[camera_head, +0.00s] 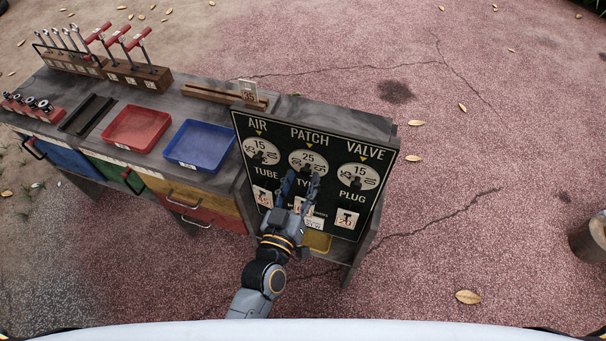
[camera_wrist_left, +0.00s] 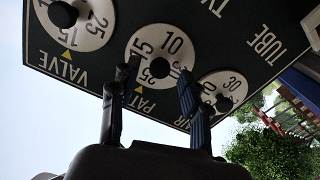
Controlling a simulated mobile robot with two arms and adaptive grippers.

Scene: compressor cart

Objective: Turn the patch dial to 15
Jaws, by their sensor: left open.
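The patch dial (camera_head: 308,160) is a white disc with a dark knob in the middle of a black panel, with 25 at the yellow marker under PATCH. It also shows, upside down, in the left wrist view (camera_wrist_left: 172,42). My left gripper (camera_head: 299,184) reaches up in front of this dial, partly covering its lower part. In the left wrist view the gripper (camera_wrist_left: 157,80) is open, its two fingers to either side of the dark knob (camera_wrist_left: 160,68). I cannot tell whether they touch it. My right gripper is not in view.
The air dial (camera_head: 262,151) and valve dial (camera_head: 357,176), both at 15, flank the patch dial. The cart top holds a red tray (camera_head: 137,127), a blue tray (camera_head: 200,145) and tool racks to the left. Open paved ground lies right of the panel.

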